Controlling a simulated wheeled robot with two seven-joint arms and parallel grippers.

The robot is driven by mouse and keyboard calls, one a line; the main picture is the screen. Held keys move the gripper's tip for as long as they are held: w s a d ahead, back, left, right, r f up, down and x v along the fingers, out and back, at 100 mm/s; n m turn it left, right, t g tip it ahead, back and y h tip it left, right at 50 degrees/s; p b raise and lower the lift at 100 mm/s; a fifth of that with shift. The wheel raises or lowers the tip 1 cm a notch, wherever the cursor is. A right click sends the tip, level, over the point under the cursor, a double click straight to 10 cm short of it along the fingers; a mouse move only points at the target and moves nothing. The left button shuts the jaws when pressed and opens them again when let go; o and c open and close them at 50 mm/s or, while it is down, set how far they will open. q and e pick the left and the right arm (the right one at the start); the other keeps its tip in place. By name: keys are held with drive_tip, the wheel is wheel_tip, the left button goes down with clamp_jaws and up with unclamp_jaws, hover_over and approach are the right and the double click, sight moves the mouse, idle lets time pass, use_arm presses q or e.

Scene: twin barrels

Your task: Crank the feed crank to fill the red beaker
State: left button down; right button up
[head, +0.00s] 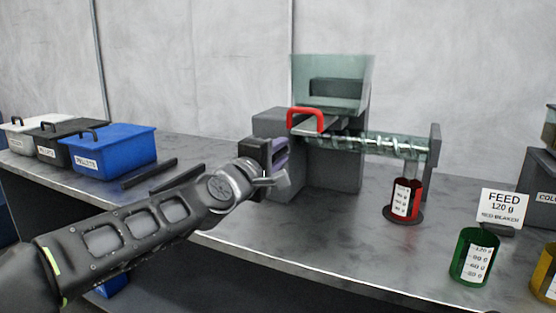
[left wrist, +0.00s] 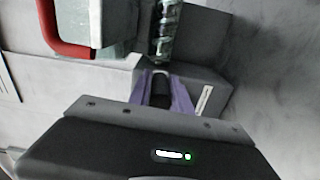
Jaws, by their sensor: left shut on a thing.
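My left gripper (head: 281,158) is at the left end of the feeder. In the left wrist view its purple fingers (left wrist: 160,98) are shut around the dark handle of the feed crank (left wrist: 160,88). The rest of the crank is hidden behind the gripper in the head view. The red beaker (head: 416,198) stands upright on a dark round pad (head: 403,217), under the outlet end of the clear screw tube (head: 385,145). Its label has level marks; I cannot tell how full it is. My right gripper is not in view.
A clear hopper (head: 350,72) and a red handle (head: 306,119) sit on the feeder. A card (head: 502,207) reads "FEED 120 g, RED BEAKER". A green beaker (head: 475,257) and a yellow beaker (head: 545,275) stand at right. Lidded bins, one blue (head: 115,152), stand at left.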

use_arm(q)
drive_tip(key=r+n, duration=0.2)
drive_tip(key=n, duration=0.1)
drive_tip(key=shift+w+a+r, duration=0.1)
drive_tip(key=shift+a+r, duration=0.15)
drive_tip(key=shift+a, duration=0.1)
drive_tip(key=shift+a+r+n, duration=0.2)
drive_tip(key=shift+n, duration=0.5)
drive_tip(key=shift+w, duration=0.1)
drive_tip(key=c, duration=1.6)
unclamp_jaws()
drive_tip(key=o, duration=0.3)
drive_tip(key=shift+f, duration=0.2)
drive_tip(key=shift+o, duration=0.2)
drive_tip(key=shift+f, duration=0.1)
